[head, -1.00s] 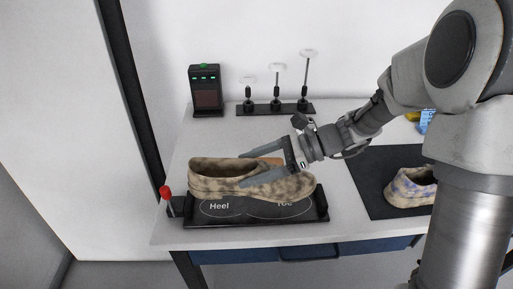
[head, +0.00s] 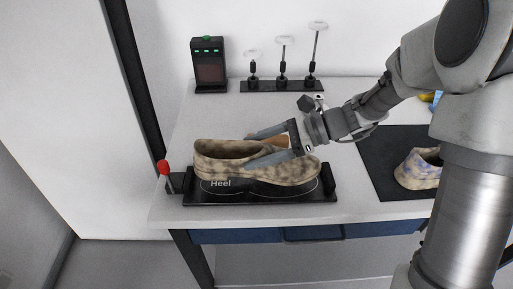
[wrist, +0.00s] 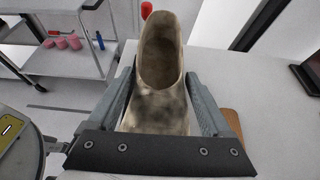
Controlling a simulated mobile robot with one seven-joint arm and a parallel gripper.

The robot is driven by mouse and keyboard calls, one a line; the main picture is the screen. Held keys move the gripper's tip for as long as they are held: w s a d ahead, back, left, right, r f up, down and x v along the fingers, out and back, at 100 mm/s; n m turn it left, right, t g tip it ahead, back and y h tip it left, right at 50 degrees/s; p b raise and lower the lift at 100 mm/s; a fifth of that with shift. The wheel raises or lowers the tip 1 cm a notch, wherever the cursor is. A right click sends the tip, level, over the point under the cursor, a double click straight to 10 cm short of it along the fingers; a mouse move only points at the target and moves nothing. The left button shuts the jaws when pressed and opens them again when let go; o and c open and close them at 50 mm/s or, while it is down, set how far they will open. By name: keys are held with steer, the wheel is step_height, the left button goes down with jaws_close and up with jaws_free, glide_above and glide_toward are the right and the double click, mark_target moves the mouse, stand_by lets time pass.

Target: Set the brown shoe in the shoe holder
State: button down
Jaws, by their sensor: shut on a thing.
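The brown shoe (head: 255,166), mottled tan and brown, is between the fingers of my gripper (head: 262,147). In the wrist view the shoe (wrist: 157,60) points its opening away from me, with a finger along each side. The black shoe holder (head: 262,199) lies under the shoe on the table. The shoe's toe is at the right, near the holder's raised end. I cannot tell whether the sole touches the holder.
A red-topped lever (head: 164,168) stands at the holder's left end. A black box with green lights (head: 208,65) and a rack of stands (head: 282,86) are behind.

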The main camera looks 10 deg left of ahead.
steer(key=shift+f+b, duration=1.1)
steer(key=shift+f, duration=1.2)
jaws_free()
steer(key=p+v, duration=0.2)
steer(key=v, duration=1.5)
steer(key=s+d+r+n+t+h+p, duration=0.3)
steer(key=s+d+r+n+t+h, duration=0.1)
steer(key=s+r+n+h, duration=0.2)
steer(key=s+d+r+n+t+h+p, duration=0.3)
steer(key=s+r+n+h, duration=0.3)
steer(key=s+n, duration=0.3)
steer(key=s+d+t+h, duration=0.1)
steer(key=s, duration=0.1)
steer(key=shift+s+d+t, duration=0.2)
steer(key=shift+s+t, duration=0.05)
steer(key=shift+t, duration=0.15)
